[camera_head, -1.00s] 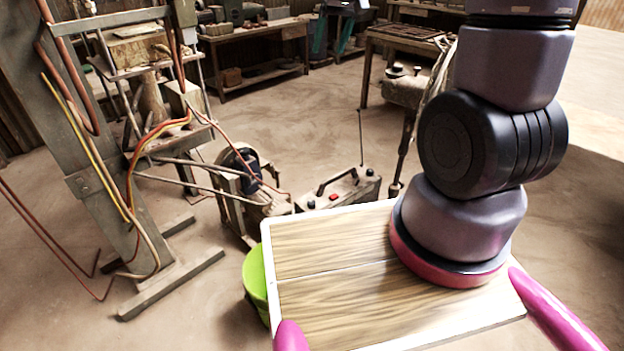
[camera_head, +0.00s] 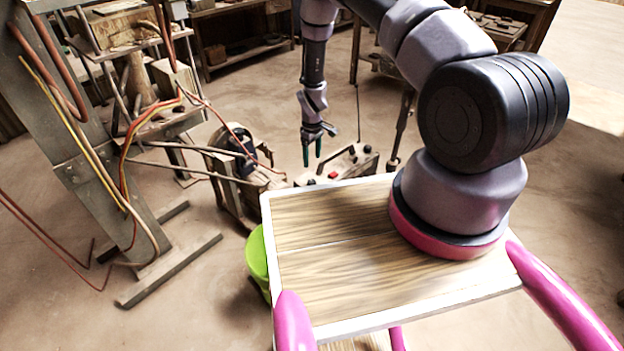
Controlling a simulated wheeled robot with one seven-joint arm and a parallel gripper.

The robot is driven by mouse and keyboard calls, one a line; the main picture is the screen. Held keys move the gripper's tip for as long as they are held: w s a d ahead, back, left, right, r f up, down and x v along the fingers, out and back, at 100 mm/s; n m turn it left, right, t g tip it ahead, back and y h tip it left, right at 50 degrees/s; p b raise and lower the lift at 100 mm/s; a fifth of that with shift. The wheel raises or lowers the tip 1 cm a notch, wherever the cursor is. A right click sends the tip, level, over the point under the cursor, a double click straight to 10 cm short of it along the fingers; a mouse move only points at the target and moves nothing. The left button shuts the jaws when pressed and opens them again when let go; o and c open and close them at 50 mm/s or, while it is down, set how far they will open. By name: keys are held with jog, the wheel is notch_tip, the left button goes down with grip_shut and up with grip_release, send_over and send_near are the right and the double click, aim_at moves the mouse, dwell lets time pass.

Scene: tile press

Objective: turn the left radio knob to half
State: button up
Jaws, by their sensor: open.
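The radio (camera_head: 350,170) is a low grey-brown box with a handle and a thin upright antenna, standing on the floor beyond my wooden top. A red knob or button (camera_head: 333,175) shows on its top, with small dark knobs near it. A dark knob (camera_head: 311,183) at its left end is partly visible; its pointer angle is too small to read. My gripper (camera_head: 312,158) hangs pointing down with its dark green fingers apart and empty. In the picture it is just above the radio's left part; I see no contact.
A wooden machine with a dark round part (camera_head: 236,150) stands left of the radio, with cables (camera_head: 200,172) running to a metal frame (camera_head: 85,170). A dark rod stand (camera_head: 402,125) is close on the right.

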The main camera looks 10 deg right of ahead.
aim_at(312, 181)
notch_tip(312, 181, down, 11)
jog(key=shift+s+f, duration=0.1)
jog(key=shift+f, duration=0.05)
dwell(0.4)
grip_shut()
